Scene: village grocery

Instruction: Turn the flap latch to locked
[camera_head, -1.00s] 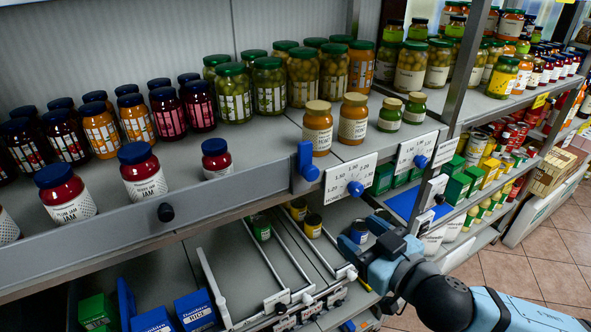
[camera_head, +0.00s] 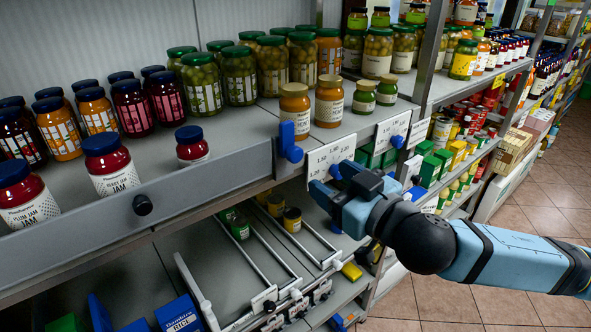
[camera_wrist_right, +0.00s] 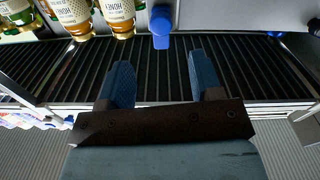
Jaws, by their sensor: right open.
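The flap latch (camera_head: 289,142) is a blue lever with a rounded knob. It stands upright at the right end of the grey front flap (camera_head: 215,165) of the jar shelf. My right gripper (camera_head: 325,182) is open, in front of the shelf edge, a little below and right of the latch and apart from it. In the right wrist view, a blue piece that looks like the latch (camera_wrist_right: 161,27) shows beyond the open, empty fingers (camera_wrist_right: 162,76), roughly in line with the gap between them. My left gripper is out of view.
Jam jars (camera_head: 108,162) and honey jars (camera_head: 295,108) stand on the shelf close behind the flap and latch. Price cards (camera_head: 331,153) hang right of the latch. A lower shelf with wire dividers (camera_head: 272,245) lies beneath. The tiled floor (camera_head: 450,308) is free at the right.

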